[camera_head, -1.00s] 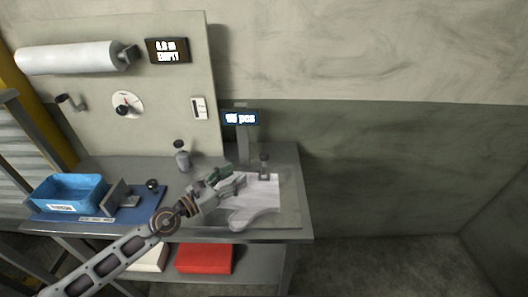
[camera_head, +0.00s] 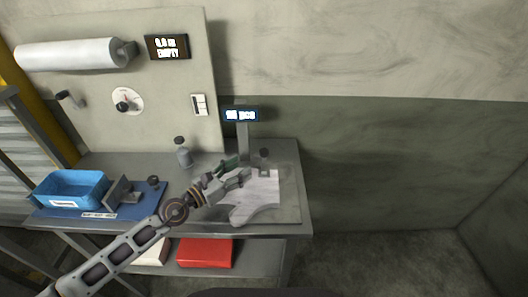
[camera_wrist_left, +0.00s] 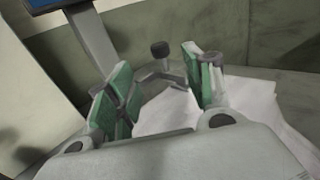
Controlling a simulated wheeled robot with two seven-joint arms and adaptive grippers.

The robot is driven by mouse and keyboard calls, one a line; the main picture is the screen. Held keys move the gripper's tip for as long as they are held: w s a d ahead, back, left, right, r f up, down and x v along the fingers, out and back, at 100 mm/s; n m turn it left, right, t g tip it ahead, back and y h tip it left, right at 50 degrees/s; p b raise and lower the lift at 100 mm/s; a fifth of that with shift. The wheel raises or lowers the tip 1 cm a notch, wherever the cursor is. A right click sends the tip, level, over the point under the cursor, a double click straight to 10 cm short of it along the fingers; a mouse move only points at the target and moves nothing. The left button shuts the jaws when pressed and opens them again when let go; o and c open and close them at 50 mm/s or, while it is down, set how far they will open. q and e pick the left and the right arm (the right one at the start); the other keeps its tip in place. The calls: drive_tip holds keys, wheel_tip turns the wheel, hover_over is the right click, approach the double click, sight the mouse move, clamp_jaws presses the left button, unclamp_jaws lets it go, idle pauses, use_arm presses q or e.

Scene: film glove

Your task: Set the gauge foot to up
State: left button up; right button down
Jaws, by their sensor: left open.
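The gauge foot, a small dark-knobbed piece (camera_head: 264,156), stands at the back edge of the white glove stack (camera_head: 257,197), below the display post. In the left wrist view its dark knob (camera_wrist_left: 160,49) shows just beyond and between my finger pads. A grey bracket below the knob is partly hidden by the fingers. My left gripper (camera_head: 240,170) is open, with green pads, over the back left part of the gloves. It also shows in the left wrist view (camera_wrist_left: 158,88). The knob appears apart from the pads. My right gripper is not in view.
A post with a lit counter display (camera_head: 241,115) rises behind the gloves. A grey bottle (camera_head: 184,156) stands left of it. A blue bin (camera_head: 72,190) and a metal block on a blue mat (camera_head: 100,213) lie further left. A red box (camera_head: 205,253) is on the lower shelf.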

sight(261, 153)
use_arm(q)
drive_tip(key=shift+p+x, duration=0.45)
drive_tip(key=shift+x, duration=0.95)
drive_tip(key=shift+w+d+r, duration=0.1)
drive_tip(key=shift+w+d, duration=0.35)
drive_tip(key=shift+w, duration=0.05)
drive_tip(key=shift+p+x, duration=0.45)
drive_tip(key=shift+x, duration=3.35)
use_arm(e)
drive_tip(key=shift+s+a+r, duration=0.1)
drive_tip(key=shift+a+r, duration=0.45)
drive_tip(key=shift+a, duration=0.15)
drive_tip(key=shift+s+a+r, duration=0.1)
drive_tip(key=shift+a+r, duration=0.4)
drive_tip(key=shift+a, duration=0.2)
use_arm(q)
drive_tip(key=c, duration=0.6)
clamp_jaws()
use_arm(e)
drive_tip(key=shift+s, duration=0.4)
